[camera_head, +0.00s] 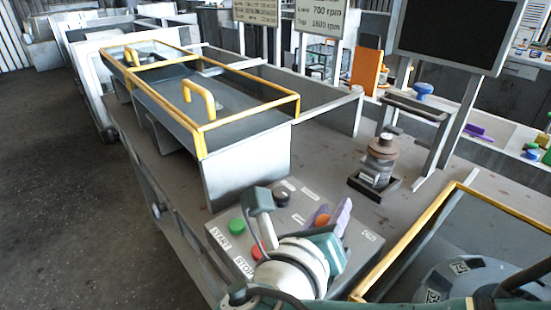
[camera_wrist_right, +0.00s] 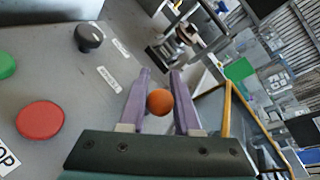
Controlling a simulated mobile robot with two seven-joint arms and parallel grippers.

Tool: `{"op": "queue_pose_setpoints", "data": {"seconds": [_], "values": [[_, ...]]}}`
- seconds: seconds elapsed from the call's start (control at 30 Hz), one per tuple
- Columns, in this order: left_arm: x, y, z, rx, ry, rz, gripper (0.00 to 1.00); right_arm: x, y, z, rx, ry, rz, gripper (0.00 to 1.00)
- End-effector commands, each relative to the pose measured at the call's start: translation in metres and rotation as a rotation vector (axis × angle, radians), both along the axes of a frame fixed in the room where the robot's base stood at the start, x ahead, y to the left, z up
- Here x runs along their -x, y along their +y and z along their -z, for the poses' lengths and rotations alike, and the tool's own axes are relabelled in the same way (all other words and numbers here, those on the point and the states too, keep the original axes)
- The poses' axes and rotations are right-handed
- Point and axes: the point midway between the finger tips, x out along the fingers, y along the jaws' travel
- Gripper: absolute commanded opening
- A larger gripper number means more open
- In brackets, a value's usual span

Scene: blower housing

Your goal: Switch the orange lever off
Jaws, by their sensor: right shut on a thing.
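The orange lever (camera_head: 322,220) shows its round orange knob on the sloping grey control panel (camera_head: 217,220). My right gripper (camera_head: 328,214) is at the lever, with its purple fingers on either side of the knob. In the right wrist view, the orange knob (camera_wrist_right: 159,102) sits between the two purple fingers (camera_wrist_right: 158,100), and the gripper is shut on it. The lever's stem and base are hidden by the gripper, and I cannot read its position. My left gripper is not in view.
The panel also has a green START button (camera_head: 236,226), a red STOP button (camera_head: 257,252) and a black knob (camera_head: 282,195). A yellow-framed guard (camera_head: 420,235) stands close on the right. A yellow-railed housing (camera_head: 245,160) stands behind. A small device (camera_head: 378,165) sits on the bench.

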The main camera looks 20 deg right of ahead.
Motion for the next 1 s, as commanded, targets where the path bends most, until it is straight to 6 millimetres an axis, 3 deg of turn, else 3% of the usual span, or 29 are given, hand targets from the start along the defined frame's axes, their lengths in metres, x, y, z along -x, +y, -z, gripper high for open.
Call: {"op": "queue_pose_setpoints", "data": {"seconds": [0.2, 0.23, 0.47, 0.77, 1.0], "values": [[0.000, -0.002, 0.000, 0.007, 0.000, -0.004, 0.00, 0.000, 0.000, 0.002, -0.001, 0.004, -0.003, 0.00], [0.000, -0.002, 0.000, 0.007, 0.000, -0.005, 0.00, 0.000, 0.000, 0.002, -0.001, 0.004, -0.003, 0.34], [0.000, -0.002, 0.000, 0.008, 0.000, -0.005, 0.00, 0.000, 0.000, 0.001, -0.001, 0.003, -0.002, 0.60], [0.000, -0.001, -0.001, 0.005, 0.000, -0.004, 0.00, 0.002, 0.002, 0.000, -0.001, 0.003, -0.002, 0.61], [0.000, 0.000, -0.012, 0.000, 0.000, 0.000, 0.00, 0.027, 0.028, -0.012, -0.004, 0.005, -0.004, 0.61]]}}
